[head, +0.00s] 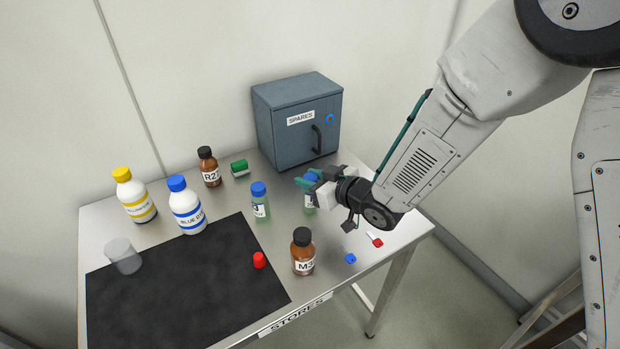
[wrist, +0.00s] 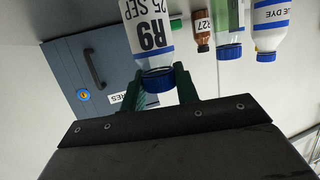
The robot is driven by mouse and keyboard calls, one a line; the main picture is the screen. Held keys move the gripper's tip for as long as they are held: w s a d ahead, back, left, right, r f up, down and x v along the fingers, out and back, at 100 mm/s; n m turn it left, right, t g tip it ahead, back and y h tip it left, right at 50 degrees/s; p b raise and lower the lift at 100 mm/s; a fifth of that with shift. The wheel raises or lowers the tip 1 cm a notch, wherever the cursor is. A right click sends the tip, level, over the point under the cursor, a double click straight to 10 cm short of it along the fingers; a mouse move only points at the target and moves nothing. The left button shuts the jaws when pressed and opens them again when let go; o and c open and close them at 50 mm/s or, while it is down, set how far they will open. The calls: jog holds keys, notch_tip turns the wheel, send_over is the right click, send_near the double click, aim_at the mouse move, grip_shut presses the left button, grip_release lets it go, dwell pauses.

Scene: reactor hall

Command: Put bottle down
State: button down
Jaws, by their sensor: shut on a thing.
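The bottle looks upright in the head view. My fingers partly hide it there, and I cannot tell whether its base touches the table (head: 340,235).
A similar blue-capped bottle (head: 260,205) stands to the left. A brown M-labelled bottle (head: 303,255), blue cap (head: 350,258) and red-and-white item (head: 375,239) are in front. The SPARES cabinet (head: 295,125) stands behind. A black mat (head: 180,295) covers the front left.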

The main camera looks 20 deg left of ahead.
jog(key=shift+f, duration=0.15)
jog(key=c, duration=1.1)
grip_release()
jog(key=shift+o, duration=0.2)
jog(key=shift+d+r, duration=0.15)
jog(key=shift+r, duration=0.05)
jog(key=v, duration=1.1)
jog(key=shift+s+d, duration=0.15)
jog(key=shift+d, duration=0.15)
jog(key=shift+r, duration=0.15)
